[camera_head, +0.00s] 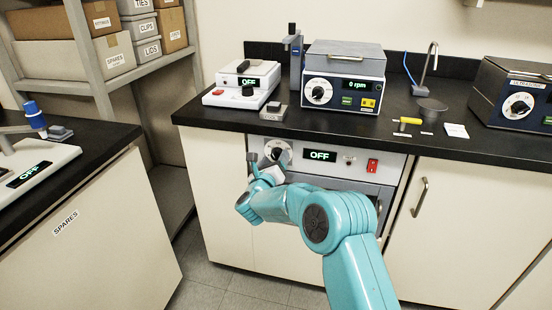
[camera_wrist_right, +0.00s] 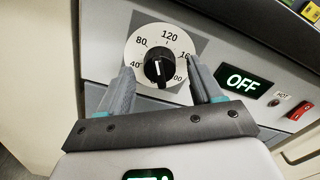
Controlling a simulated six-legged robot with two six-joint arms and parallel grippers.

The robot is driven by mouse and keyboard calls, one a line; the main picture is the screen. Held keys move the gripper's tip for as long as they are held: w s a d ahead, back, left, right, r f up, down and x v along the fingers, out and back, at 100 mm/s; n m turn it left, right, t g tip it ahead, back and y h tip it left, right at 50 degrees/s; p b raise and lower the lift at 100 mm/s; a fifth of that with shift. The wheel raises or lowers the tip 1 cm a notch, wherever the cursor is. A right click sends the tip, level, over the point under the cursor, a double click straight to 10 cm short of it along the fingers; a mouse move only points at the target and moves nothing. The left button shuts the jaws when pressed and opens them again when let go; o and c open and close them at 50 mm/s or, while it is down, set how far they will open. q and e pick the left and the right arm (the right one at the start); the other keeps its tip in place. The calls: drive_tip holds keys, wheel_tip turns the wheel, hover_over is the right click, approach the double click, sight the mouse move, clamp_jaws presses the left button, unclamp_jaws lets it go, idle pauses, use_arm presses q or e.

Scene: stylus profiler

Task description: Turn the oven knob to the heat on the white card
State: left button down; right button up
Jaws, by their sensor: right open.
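The oven knob (camera_wrist_right: 159,66) is black and round, on a pale dial plate (camera_wrist_right: 136,47) marked from 40 to 200. Its white mark points down, away from the numbers. The oven display (camera_head: 320,156) reads OFF, and it also shows in the wrist view (camera_wrist_right: 241,82). My right gripper (camera_head: 266,165) is open at the dial. In the wrist view its two fingers (camera_wrist_right: 160,72) stand apart with the knob between them in the picture; I see no contact. A white card (camera_head: 456,130) lies on the bench at the right, its writing too small to read. My left gripper is out of view.
A red switch (camera_head: 372,165) sits right of the display. A cabinet handle (camera_head: 419,197) sticks out at the right.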

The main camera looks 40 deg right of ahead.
drive_tip(key=shift+s+a+f, duration=0.1)
drive_tip(key=shift+s+a, duration=0.05)
drive_tip(key=shift+a, duration=0.1)
drive_tip(key=b+v, duration=0.5)
drive_tip(key=v, duration=0.2)
drive_tip(key=shift+s, duration=0.2)
drive_tip(key=shift+a, duration=0.1)
drive_tip(key=v, duration=1.6)
drive_tip(key=shift+s, duration=0.2)
